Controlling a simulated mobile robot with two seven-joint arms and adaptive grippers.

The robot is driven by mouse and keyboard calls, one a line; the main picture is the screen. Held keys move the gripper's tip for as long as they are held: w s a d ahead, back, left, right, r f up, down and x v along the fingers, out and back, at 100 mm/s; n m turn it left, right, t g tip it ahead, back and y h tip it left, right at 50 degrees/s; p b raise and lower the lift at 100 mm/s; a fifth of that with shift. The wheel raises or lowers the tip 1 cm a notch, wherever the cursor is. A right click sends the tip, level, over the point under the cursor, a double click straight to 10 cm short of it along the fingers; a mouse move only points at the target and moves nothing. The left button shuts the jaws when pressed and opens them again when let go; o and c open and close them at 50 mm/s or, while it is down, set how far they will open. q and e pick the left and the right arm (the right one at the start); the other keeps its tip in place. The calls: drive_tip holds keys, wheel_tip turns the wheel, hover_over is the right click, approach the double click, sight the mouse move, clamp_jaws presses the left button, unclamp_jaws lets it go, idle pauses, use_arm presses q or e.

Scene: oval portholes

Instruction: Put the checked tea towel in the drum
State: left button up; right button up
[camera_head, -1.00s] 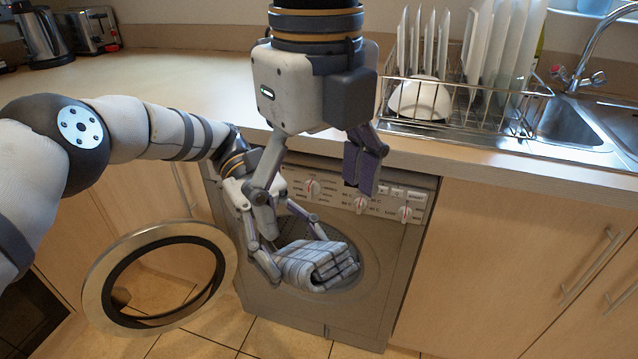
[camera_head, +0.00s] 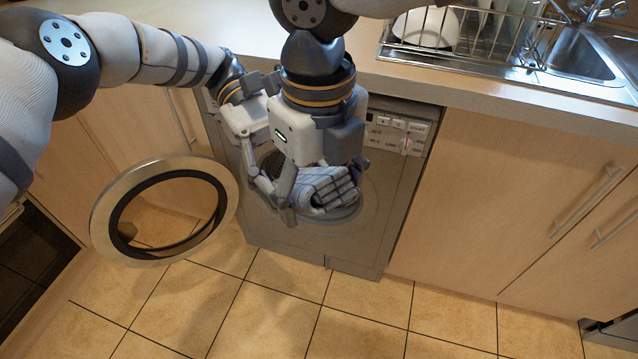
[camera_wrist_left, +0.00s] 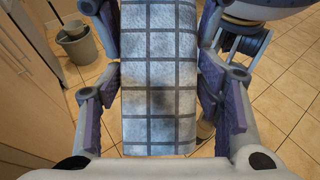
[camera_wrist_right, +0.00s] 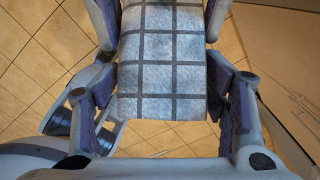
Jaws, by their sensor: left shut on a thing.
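The checked tea towel (camera_head: 326,188), a folded white-and-blue bundle with dark lines, is held in front of the washing machine's round opening (camera_head: 345,218). My left gripper (camera_head: 275,196) is shut on it; the left wrist view shows the towel (camera_wrist_left: 158,80) between its pads. My right gripper (camera_head: 322,180) has come down over the towel from above. In the right wrist view its fingers stand open on both sides of the towel (camera_wrist_right: 162,65), with narrow gaps. The drum inside is mostly hidden behind the grippers and towel.
The round door (camera_head: 103,215) stands wide open at the left. The worktop (camera_head: 480,108) overhangs the machine, with a dish rack (camera_head: 475,45) and sink (camera_head: 580,55) above right. The tiled floor (camera_head: 300,310) in front is clear. A grey bucket (camera_wrist_left: 78,45) shows in the left wrist view.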

drive_tip(key=c, duration=0.6)
use_arm(q)
drive_tip(key=o, duration=1.3)
drive_tip(key=shift+c, duration=0.2)
use_arm(e)
drive_tip(key=shift+o, duration=0.2)
